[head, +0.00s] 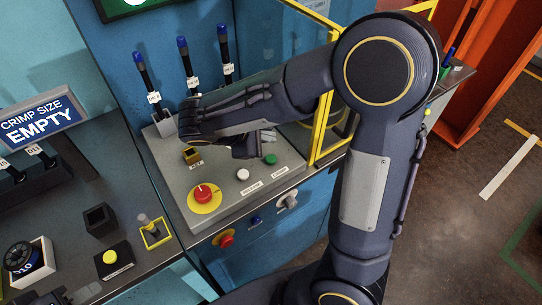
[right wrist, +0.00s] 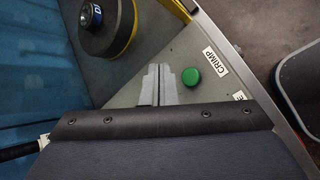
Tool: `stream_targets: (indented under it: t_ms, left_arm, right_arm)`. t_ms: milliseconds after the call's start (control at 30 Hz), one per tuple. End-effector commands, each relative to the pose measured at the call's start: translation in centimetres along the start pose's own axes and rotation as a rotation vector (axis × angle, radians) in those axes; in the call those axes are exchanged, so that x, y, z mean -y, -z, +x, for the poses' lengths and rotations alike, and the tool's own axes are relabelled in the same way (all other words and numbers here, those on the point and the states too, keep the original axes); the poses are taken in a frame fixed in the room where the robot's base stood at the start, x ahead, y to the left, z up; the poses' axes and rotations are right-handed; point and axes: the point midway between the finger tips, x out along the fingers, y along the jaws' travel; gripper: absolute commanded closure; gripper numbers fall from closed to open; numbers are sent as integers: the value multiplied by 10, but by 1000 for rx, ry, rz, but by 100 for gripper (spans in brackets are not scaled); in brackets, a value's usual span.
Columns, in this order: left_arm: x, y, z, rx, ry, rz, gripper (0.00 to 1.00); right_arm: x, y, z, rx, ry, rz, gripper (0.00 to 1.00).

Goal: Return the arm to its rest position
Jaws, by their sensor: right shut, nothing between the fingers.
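My right arm reaches across the control panel (head: 225,195) in the head view. Its right gripper (head: 268,140) is low over the panel near the green button (head: 270,159), partly hidden by the wrist. In the right wrist view the two grey fingers (right wrist: 155,84) are together with nothing between them, beside the green button (right wrist: 192,77) labelled CRIMP. I cannot tell if they touch the panel. What seems to be my left gripper (head: 62,297) shows only in part at the bottom left edge of the head view; its jaws are unclear.
The panel also holds a red stop button (head: 203,194) and a white button (head: 243,174). A yellow frame (head: 322,125) rises at the right.

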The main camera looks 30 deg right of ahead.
Motion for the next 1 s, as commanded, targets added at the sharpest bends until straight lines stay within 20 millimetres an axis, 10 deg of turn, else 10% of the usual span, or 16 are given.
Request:
stream_targets:
  t_ms: [567, 1000]
  left_arm:
    - [0, 0, 0, 0, 0, 0, 64]
    - [0, 0, 0, 0, 0, 0, 64]
  right_arm:
    - [7, -12, 4, -27, 59, 43, 100]
    - [115, -89, -17, -516, 736, 771, 100]
